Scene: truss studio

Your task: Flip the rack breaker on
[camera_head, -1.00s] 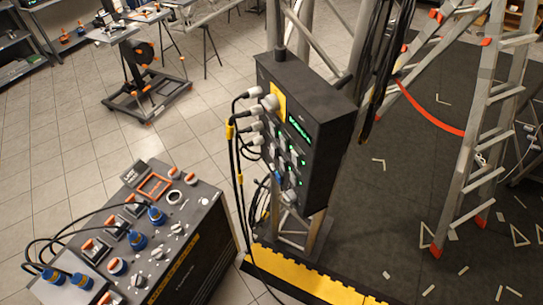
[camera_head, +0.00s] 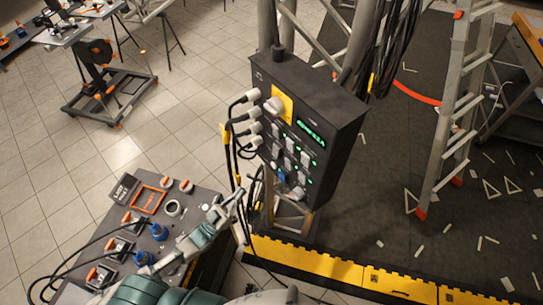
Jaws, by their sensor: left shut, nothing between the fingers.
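The black rack box (camera_head: 325,115) hangs on the truss upright in the upper middle. Its front has a yellow plate (camera_head: 287,103) with a pale rotary knob (camera_head: 273,105), a green display (camera_head: 311,133), and several small switches with green lights below. I cannot tell which control is the breaker or how it is set. My left gripper (camera_head: 236,203) is shut and empty, pointing up and right. It appears left of and below the box's front, apart from the switches. My right gripper is out of view.
White plugs (camera_head: 242,112) and hanging cables line the box's left edge. A dark console (camera_head: 200,205) with blue plugs and an orange frame (camera_head: 150,199) stands at the lower left, partly behind my arm. A yellow edge strip (camera_head: 310,264) borders the dark mat. A ladder (camera_head: 455,120) stands right.

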